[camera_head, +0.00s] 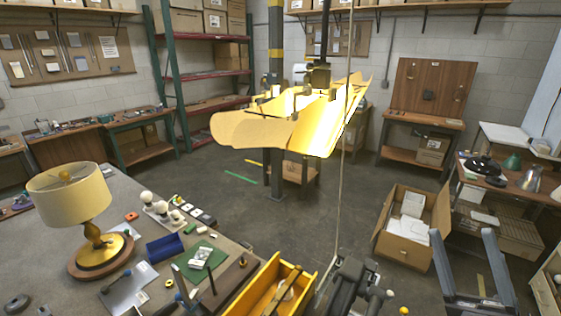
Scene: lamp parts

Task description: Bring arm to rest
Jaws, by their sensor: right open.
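A table lamp with a cream shade (69,193) stands upright on the left workbench, on a gold stem and a round wood-coloured base (100,256). The shade sits on the stem, slightly tilted in the picture. My left gripper cannot be made out.
The bench holds white bulbs (147,197), a blue tray (165,247), a green mat (203,256) and small tools. A yellow bin (250,296) stands at its right end. An open cardboard box (405,246) is on the floor. A bright fixture (285,118) hangs centrally.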

